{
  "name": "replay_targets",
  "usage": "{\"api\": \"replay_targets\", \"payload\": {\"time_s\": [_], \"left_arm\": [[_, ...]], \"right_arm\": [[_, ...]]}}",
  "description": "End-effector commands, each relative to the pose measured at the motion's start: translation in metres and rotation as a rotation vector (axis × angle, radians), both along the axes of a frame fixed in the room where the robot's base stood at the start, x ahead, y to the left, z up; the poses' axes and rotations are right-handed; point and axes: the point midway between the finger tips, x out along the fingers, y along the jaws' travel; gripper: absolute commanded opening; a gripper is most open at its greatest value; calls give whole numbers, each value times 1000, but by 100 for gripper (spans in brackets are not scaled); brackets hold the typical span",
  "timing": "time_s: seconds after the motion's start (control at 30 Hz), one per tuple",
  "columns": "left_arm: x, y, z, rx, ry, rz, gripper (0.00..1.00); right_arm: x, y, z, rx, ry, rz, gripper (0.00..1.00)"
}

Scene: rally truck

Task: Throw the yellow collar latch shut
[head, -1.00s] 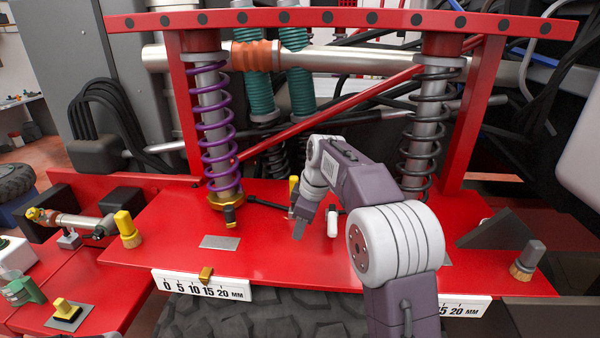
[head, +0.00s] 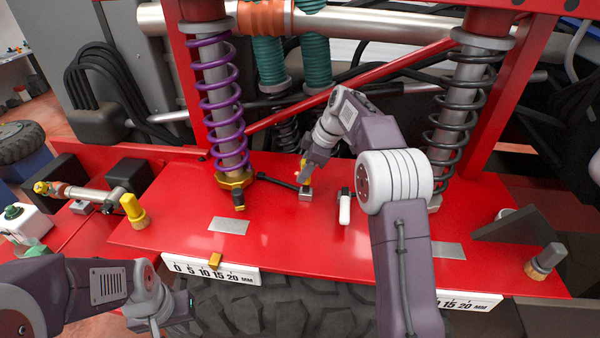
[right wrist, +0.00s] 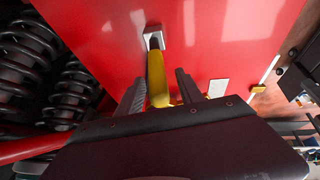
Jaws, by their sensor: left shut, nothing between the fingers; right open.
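The yellow latch lever (head: 303,164) stands up from a small grey block (head: 306,195) on the red plate, right of the purple spring. In the right wrist view the yellow lever (right wrist: 156,72) rises from its block (right wrist: 153,40) and runs between my fingers. My right gripper (head: 308,172) is open with a finger on either side of the lever; contact cannot be told. It also shows in the right wrist view (right wrist: 160,90). The gold collar (head: 234,180) sits at the foot of the purple spring. My left gripper (head: 172,312) is shut and empty at the lower left.
A dark bar (head: 275,180) lies between collar and latch. A white-handled part (head: 345,208) stands right of the latch. The black spring (head: 455,125) is farther right. A yellow knob (head: 134,211) stands at the plate's left. The plate's front middle (head: 290,235) is clear.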

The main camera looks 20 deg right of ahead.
Motion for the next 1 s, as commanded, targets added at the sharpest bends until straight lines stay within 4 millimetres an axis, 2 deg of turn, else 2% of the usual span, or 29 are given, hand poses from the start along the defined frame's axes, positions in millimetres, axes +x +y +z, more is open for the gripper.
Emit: {"api": "replay_targets", "payload": {"time_s": [0.03, 0.23, 0.53, 0.6, 0.7, 1.0], "left_arm": [[0, 0, 10, 0, 0, 0, 0], [0, 0, 20, 0, 0, 0, 0], [0, 0, 19, 0, 0, 0, 0], [0, 0, 19, 0, 0, 0, 0], [0, 0, 19, 0, 0, 0, 0], [0, 0, 19, 0, 0, 0, 0]], "right_arm": [[2, 3, -5, 0, 5, 1, 44], [11, 10, -31, 0, 2, 1, 44], [12, 11, -37, -1, 0, -1, 44], [12, 11, -37, -1, 0, -1, 24], [12, 11, -37, -2, 1, -1, 0], [12, 10, -38, -1, 2, -1, 0]]}}
